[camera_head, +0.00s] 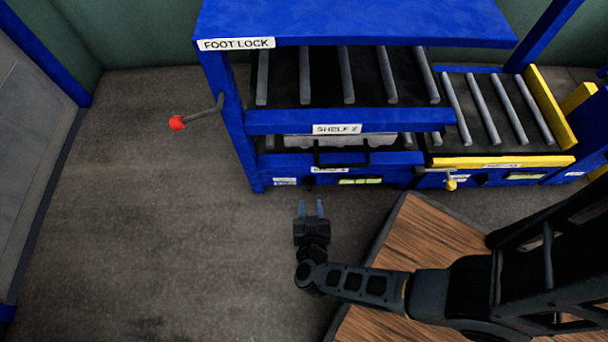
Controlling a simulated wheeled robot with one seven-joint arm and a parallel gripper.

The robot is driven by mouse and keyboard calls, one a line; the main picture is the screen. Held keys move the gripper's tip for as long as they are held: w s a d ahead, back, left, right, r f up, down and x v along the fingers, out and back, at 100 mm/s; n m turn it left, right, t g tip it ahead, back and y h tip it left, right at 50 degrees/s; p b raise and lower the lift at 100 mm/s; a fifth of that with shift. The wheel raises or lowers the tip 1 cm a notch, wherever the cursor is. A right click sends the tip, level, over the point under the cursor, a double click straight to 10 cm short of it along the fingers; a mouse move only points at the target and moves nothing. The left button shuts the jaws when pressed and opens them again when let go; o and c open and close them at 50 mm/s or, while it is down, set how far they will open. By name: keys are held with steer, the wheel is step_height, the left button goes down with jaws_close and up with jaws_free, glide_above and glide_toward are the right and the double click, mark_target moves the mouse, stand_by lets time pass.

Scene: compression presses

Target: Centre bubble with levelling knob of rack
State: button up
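The blue rack (275,121) stands at the top centre, with roller shelves and a label reading SHELF 2. On its low front beam is a small yellow-green strip (360,181) that looks like the bubble vial; its bubble is too small to judge. A small dark shape (309,183) left of the strip may be the levelling knob, but I cannot tell for sure. My gripper (310,208) is open and empty, its fingers pointing at the rack's low front beam, just below the dark shape in the picture and seemingly apart from it.
A red-ended lever (178,123) sticks out left of the rack, near the FOOT LOCK label (236,44). A yellow-edged roller unit (503,162) with a crank handle (450,184) and its own green strip (526,176) adjoins at right. Floor at left is clear.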

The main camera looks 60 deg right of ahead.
mark_target(309, 186)
steer(key=b+x, duration=0.2)
steer(key=x, duration=0.5)
steer(key=shift+w+d+f+b, duration=0.15)
steer(key=shift+w+d+b, duration=0.1)
steer(key=shift+b, duration=0.15)
steer(key=shift+s, duration=0.1)
jaws_close()
